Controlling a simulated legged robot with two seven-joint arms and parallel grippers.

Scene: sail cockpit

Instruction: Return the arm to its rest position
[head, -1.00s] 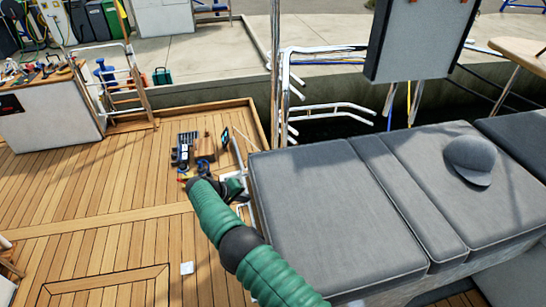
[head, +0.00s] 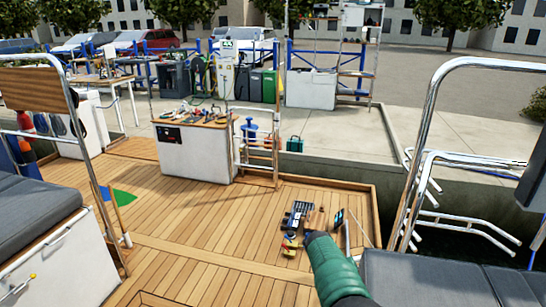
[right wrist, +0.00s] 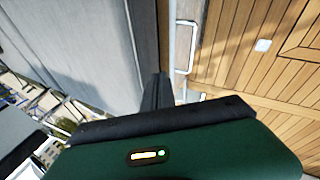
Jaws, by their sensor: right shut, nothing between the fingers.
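My right arm (head: 338,272) reaches in from the bottom right of the head view, its green sleeve ending over the teak deck beside the grey cushions. Its gripper is mostly hidden there behind the arm. In the right wrist view the dark fingers of my right gripper (right wrist: 158,92) are together beyond the green housing, with nothing held. They are beside the grey cushion edge, above the deck. My left gripper is in neither view.
Grey cushions (head: 430,280) lie at the lower right, near the arm. Small gear (head: 297,222) stands on the deck just past the arm. A white cabinet (head: 195,150) with tools on top stands farther back.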

